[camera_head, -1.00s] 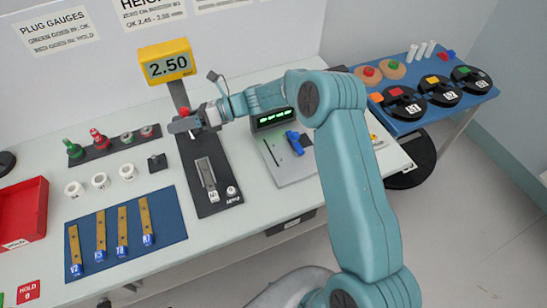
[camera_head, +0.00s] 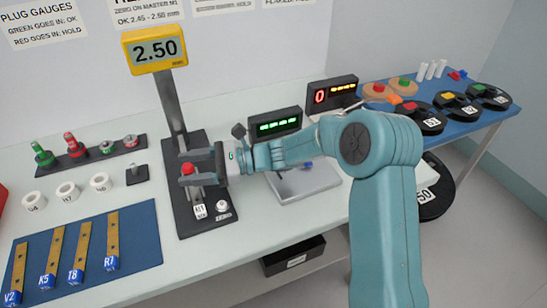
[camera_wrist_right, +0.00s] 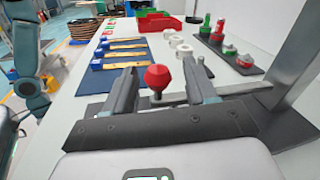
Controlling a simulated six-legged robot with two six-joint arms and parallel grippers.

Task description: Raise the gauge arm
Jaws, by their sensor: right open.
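The height gauge has a yellow display (camera_head: 155,49) reading 2.50, a dark column (camera_head: 170,103) and a black base (camera_head: 186,219). A red knob (camera_head: 187,168) marks the gauge arm, low in front of the column. My right gripper (camera_head: 186,169) is open around the knob. In the right wrist view the red knob (camera_wrist_right: 157,76) stands between the two spread fingers, with a visible gap to each. The gripper hides much of the gauge arm and part of the base. My left gripper is not in view.
A blue mat (camera_head: 138,262) with several brass strips lies left of the gauge. White rings (camera_head: 67,192) and plug gauges (camera_head: 75,160) stand behind it. Right of the gauge are a grey plate (camera_head: 305,183) and a green-lit display (camera_head: 276,125). A blue table (camera_head: 463,115) holds black spools.

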